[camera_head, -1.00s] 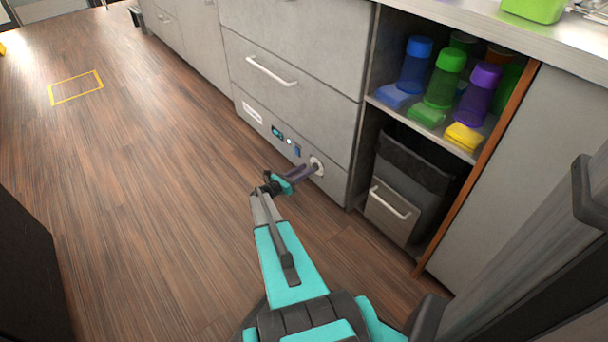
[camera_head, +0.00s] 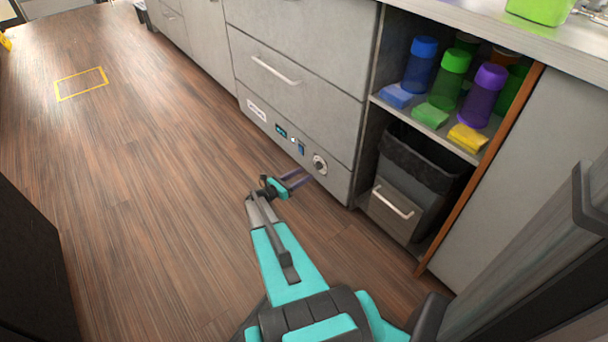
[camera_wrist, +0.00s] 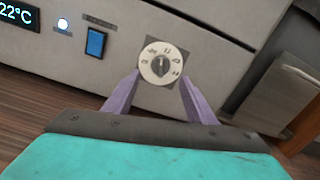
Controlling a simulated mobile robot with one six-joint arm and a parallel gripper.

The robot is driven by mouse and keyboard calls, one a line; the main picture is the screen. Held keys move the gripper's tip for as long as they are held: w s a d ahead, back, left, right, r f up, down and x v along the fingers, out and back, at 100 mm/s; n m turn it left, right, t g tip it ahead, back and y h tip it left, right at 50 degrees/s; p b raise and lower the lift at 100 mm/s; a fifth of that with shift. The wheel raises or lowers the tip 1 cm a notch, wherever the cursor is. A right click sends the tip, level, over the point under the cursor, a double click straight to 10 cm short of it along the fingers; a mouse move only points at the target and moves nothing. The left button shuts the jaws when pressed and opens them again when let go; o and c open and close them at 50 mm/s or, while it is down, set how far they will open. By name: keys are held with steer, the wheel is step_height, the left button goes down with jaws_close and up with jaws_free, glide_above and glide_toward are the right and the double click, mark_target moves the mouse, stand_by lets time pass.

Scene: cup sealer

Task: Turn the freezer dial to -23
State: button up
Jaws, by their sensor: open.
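The freezer dial (camera_wrist: 160,63) is a round white knob face with dark numbers and a dark centre on a grey square plate. In the head view the dial (camera_head: 320,164) sits low on the grey cabinet front. My gripper (camera_wrist: 160,80) is open, with its two purple fingers on either side below the dial in the wrist view. In the head view my gripper (camera_head: 303,179) is a little apart from the panel, with nothing between its fingers. The display (camera_wrist: 17,14) is cut off at the left edge and its visible part reads 22°C.
A blue switch (camera_wrist: 95,42) and a small lit white light (camera_wrist: 63,24) are left of the dial. A bin (camera_head: 395,205) stands in the open compartment to the right, below a shelf with bottles and sponges.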

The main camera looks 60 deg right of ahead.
steer(key=p+v, duration=0.2)
steer(key=v, duration=0.9)
stand_by(1.5)
steer(key=shift+a+p, duration=0.2)
steer(key=shift+p, duration=0.2)
stand_by(0.4)
steer(key=p+v, duration=0.3)
steer(key=v, duration=1)
steer(key=shift+w+a, duration=0.25)
steer(key=shift+a, duration=0.05)
steer(key=shift+f, duration=0.1)
